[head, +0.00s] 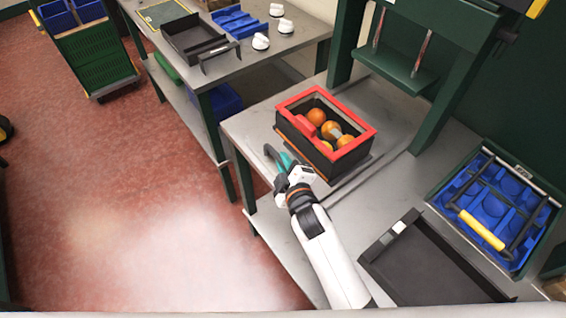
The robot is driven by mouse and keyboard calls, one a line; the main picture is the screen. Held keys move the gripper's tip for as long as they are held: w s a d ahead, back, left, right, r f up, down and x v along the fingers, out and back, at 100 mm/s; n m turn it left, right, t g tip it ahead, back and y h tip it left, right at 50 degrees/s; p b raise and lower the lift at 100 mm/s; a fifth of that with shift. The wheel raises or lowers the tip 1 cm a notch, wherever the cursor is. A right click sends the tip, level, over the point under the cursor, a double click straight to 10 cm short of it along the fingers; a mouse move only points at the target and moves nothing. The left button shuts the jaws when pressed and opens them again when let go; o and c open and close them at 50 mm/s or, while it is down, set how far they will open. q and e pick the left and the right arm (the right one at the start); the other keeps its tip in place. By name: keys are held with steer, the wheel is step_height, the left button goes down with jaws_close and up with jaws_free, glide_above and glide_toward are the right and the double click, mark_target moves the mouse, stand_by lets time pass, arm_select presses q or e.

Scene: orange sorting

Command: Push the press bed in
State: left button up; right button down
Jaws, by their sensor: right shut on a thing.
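The press bed (338,181) shows as a low slab under a black box (318,163) with a red rim. Several oranges (330,129) lie in the box. The bed and box stand on the grey bench, in front of the green press frame (343,45). My right gripper (277,160) is at the near left side of the box, shut on a dark handle (269,152) that seems to belong to the press bed. The fingertips are partly hidden. My left gripper is out of view.
The press plate (395,72) hangs behind the box. A black tray (430,270) and a blue crate with a yellow handle (490,205) lie at right. Another table (290,45) with trays and white items stands at the back left. Red floor is open at left.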

steer(key=w+d, duration=0.2)
steer(key=d, duration=0.1)
steer(key=w+d+p, duration=0.1)
steer(key=w+d, duration=0.1)
steer(key=d, duration=0.1)
steer(key=w+d, duration=0.2)
steer(key=d, duration=0.1)
steer(key=shift+w+r+p, duration=0.1)
steer(key=shift+w+p, duration=0.2)
steer(key=shift+p, duration=0.05)
steer(key=w+d, duration=0.2)
steer(key=d, duration=0.1)
steer(key=w+d+b, duration=0.1)
steer(key=w+d, duration=0.1)
steer(key=d, duration=0.1)
steer(key=w+d, duration=0.3)
steer(key=d, duration=0.1)
steer(key=shift+w, duration=0.1)
steer(key=shift+w+d, duration=0.4)
steer(key=shift+d, duration=0.15)
steer(key=shift+d+b, duration=0.1)
steer(key=shift+b, duration=0.2)
steer(key=c, duration=1.5)
jaws_free()
steer(key=shift+w, duration=0.1)
steer(key=shift+o, duration=0.5)
steer(key=shift+d, duration=0.15)
